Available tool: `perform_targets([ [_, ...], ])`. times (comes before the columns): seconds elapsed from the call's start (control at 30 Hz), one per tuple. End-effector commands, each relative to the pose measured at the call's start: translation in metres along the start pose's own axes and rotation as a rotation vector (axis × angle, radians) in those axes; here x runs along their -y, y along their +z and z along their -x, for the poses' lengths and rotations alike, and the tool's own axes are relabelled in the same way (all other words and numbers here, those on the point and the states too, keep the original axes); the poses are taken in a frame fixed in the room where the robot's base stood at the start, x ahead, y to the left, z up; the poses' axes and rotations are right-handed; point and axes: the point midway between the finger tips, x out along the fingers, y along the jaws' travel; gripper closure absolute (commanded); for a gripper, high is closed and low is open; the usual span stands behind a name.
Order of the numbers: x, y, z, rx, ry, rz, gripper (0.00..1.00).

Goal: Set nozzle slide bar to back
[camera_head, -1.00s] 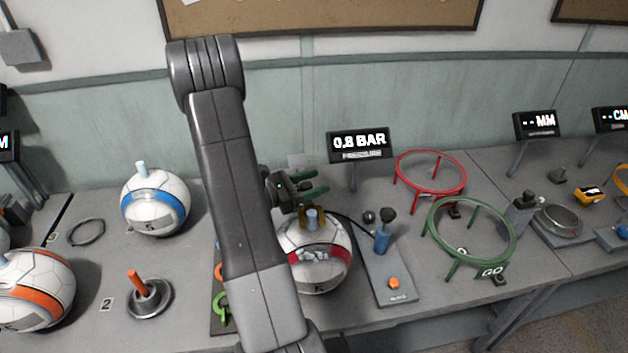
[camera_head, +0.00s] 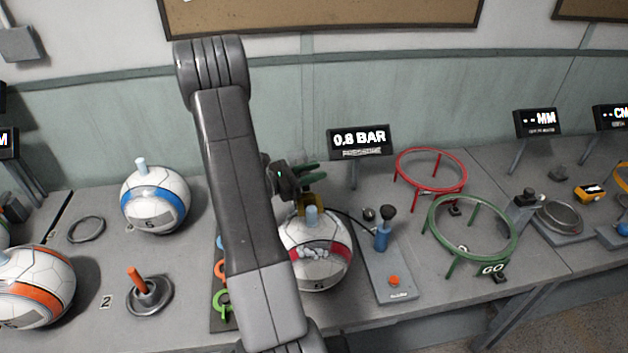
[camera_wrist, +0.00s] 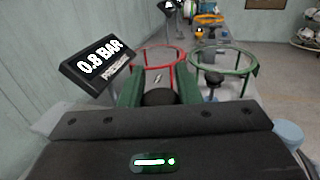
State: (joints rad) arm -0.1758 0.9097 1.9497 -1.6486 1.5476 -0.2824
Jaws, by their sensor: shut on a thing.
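My gripper (camera_head: 308,178), with green fingers, is above and behind the ball with the red band (camera_head: 322,258). In the wrist view its two green fingers (camera_wrist: 160,90) are shut on a dark round knob (camera_wrist: 160,97). The knob appears to belong to the nozzle slide bar, whose yellow bracket (camera_head: 316,204) shows just below the fingers in the head view. The bracket is behind the light blue plug (camera_head: 311,216) on the ball's top. My arm hides the rest of the slide bar.
A pressure display (camera_head: 359,141) reads 0.8 BAR, close behind the gripper; it also shows in the wrist view (camera_wrist: 98,62). A pump with a blue body (camera_head: 382,238), a red ring stand (camera_head: 430,170) and a green ring stand (camera_head: 470,228) stand to the right.

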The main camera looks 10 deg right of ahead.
Motion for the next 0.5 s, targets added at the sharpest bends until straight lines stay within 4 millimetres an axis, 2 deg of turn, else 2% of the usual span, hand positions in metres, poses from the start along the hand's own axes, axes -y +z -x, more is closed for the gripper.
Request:
perform_targets([
  [0.1, -0.029, -0.002, -0.007, 0.001, 0.001, -0.008, 1.00],
  [0.23, -0.053, -0.002, -0.014, 0.001, 0.001, -0.006, 1.00],
  [0.33, -0.064, -0.001, -0.017, 0.001, 0.001, -0.004, 1.00],
  [0.5, -0.071, 0.001, -0.019, 0.001, 0.003, -0.003, 1.00],
])
